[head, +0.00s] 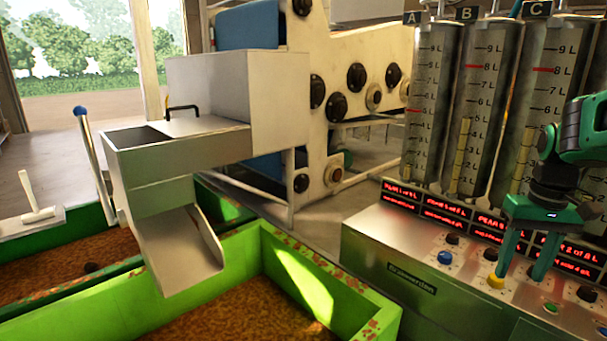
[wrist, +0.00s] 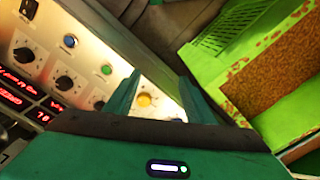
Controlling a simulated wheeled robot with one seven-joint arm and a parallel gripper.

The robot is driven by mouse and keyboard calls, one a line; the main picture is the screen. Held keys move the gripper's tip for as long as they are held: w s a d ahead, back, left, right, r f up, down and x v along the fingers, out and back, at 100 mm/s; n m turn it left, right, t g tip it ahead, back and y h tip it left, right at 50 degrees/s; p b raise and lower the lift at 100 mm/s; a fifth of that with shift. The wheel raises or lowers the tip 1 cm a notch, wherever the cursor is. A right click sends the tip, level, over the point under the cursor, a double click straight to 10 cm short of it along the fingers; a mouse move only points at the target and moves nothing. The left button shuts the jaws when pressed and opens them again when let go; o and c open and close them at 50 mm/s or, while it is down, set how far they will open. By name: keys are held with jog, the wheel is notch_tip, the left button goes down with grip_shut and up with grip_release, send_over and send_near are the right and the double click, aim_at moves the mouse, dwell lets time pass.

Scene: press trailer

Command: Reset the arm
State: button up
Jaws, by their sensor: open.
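My gripper (head: 521,272) is green and open, pointing down at the front of the control panel on the right in the head view. One fingertip is close to a yellow button (head: 495,282). In the wrist view, the yellow button (wrist: 145,100) shows between the two open fingers of my gripper (wrist: 160,85). Nothing is held between them. I cannot tell whether a finger touches the button. My arm comes in from the right edge of the head view.
The metal control panel (head: 405,279) carries knobs, a blue button (head: 445,258), a green button (head: 551,308) and red displays. Glass-like cylinders A (head: 430,110), B and C stand behind it. A green bin (head: 384,314) and a metal chute (head: 180,255) are at left.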

jog(key=s+a+f+m, duration=0.1)
jog(key=s+a+f, duration=0.1)
jog(key=s, duration=0.6)
jog(key=s+a+f+m, duration=0.2)
jog(key=s+a, duration=0.3)
jog(key=s, duration=0.3)
jog(key=shift+a+f, duration=0.2)
jog(key=shift+f, duration=0.45)
jog(key=shift+w+f, duration=0.25)
jog(key=shift+w, duration=0.35)
